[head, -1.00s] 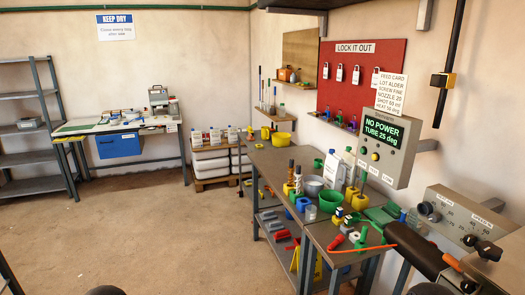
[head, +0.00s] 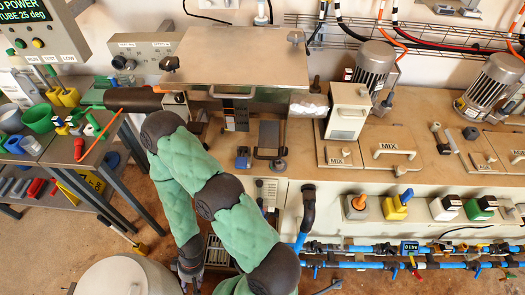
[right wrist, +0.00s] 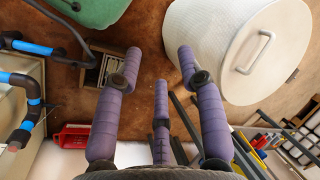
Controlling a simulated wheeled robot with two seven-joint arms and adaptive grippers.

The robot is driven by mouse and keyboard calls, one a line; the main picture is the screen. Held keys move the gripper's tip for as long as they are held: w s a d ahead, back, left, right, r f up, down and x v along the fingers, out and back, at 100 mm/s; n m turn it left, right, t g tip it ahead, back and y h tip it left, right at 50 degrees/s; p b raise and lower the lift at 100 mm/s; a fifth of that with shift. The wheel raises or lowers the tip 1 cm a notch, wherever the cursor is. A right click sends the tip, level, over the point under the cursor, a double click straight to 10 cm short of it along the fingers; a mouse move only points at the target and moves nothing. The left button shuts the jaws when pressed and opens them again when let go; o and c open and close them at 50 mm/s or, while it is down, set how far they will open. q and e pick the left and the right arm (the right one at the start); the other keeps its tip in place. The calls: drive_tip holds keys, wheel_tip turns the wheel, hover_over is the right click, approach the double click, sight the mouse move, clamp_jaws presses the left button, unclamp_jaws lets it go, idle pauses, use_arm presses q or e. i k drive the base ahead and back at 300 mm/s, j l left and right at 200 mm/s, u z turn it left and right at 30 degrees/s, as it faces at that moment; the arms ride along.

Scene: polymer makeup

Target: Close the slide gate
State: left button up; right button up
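I cannot tell for sure which part is the slide gate. Under the steel-topped housing (head: 235,60) in the head view is a dark slotted upright piece (head: 236,115), and right of it a black bracket-like frame (head: 270,136). My right arm, in green padding, crosses in front of the bench. Its gripper (head: 190,270) hangs low near the bottom edge, partly cut off, well apart from these parts. In the right wrist view my right gripper (right wrist: 160,75) has its purple fingers spread, open and empty above the brown floor. My left gripper is out of view.
A pale lidded drum (head: 125,278) stands close left of my right gripper; it also shows in the right wrist view (right wrist: 225,50). Blue pipes (head: 350,262) run along the bench front. Motors (head: 375,62) and "MIX" lids (head: 390,155) lie right.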

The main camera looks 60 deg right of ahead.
sight(268, 133)
drive_tip(key=j+z, duration=0.1)
drive_tip(key=z, duration=2.2)
drive_tip(key=l, duration=0.1)
